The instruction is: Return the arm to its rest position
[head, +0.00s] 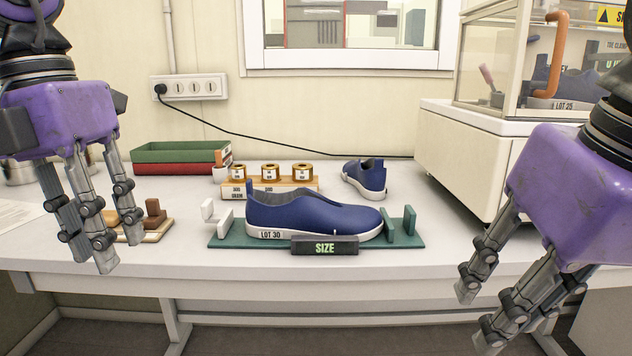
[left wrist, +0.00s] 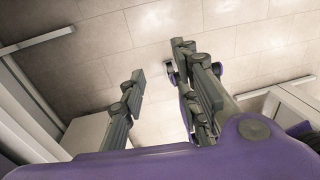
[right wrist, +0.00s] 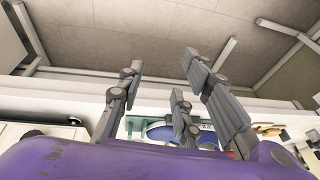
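My left gripper (head: 97,240) hangs at the left of the head view, in front of the table, with its fingers spread and nothing between them. Its fingers in the left wrist view (left wrist: 158,85) are apart over bare floor. My right gripper (head: 475,318) hangs at the right, fingers apart and empty; they are also apart in the right wrist view (right wrist: 165,75). A blue shoe (head: 320,212) marked LOT 30 lies on the green size gauge (head: 222,238), between its white and green end blocks. Both grippers are clear of the shoe.
A second blue shoe (head: 365,178) sits behind. A wooden block with gold rolls (head: 270,187), stacked green and red trays (head: 180,155) and a small wooden stand (head: 150,230) are on the white table (head: 330,268). A glass-sided machine (head: 470,150) stands at right.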

